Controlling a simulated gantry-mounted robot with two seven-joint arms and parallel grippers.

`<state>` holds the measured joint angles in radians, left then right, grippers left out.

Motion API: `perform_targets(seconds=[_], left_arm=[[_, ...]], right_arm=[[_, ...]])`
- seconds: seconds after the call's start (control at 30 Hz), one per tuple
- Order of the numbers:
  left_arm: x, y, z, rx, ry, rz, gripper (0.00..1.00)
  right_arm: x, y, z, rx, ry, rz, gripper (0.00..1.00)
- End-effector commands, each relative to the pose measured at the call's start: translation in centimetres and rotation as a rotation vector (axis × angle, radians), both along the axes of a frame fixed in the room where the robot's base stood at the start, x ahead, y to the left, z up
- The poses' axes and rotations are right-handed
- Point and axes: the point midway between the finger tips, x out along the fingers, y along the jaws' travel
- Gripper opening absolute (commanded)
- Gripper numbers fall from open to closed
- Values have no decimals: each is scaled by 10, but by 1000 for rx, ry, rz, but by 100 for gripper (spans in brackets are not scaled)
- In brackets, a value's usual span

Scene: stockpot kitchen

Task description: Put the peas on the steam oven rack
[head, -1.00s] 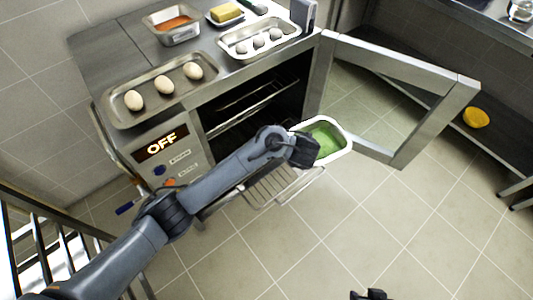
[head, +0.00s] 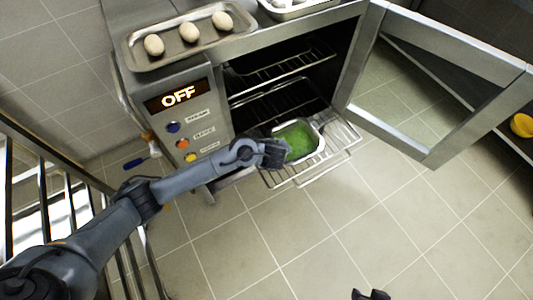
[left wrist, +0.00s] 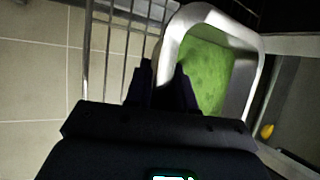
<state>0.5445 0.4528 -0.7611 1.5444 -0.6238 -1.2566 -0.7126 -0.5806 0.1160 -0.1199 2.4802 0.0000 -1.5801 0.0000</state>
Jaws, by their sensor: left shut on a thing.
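A metal tray of green peas (head: 299,140) is at the mouth of the open steam oven, over the pulled-out wire rack (head: 335,140). My left gripper (head: 276,151) is shut on the tray's near-left rim. In the left wrist view the peas tray (left wrist: 207,75) shows beyond my left gripper (left wrist: 165,85), with the rack bars (left wrist: 118,50) beside it. I cannot tell whether the tray touches the rack. Of my right gripper (head: 371,295), only dark tips show at the bottom edge; whether it is open is unclear.
The oven door (head: 440,85) stands open at the right. More racks (head: 275,70) are inside the oven. The panel (head: 178,96) reads OFF. A railing (head: 60,200) is at the left.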

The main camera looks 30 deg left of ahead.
Motion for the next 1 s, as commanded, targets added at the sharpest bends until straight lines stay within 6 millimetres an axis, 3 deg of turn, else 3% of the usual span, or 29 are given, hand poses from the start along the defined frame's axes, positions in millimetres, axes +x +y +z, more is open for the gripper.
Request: perform_targets(seconds=[0.03, 0.3, 0.57, 1.0], left_arm=[[3, 10, -9, -2, -4, 4, 0], [9, 43, -26, -3, -5, 2, 0], [10, 49, -31, -4, -5, 0, 0], [10, 49, -69, -3, -5, 0, 0]], right_arm=[[0, 0, -10, -1, 0, 1, 43], [0, -2, -27, -8, 0, 5, 43], [0, -2, -31, -8, 0, 6, 43], [0, 0, -63, -1, 1, 1, 43]])
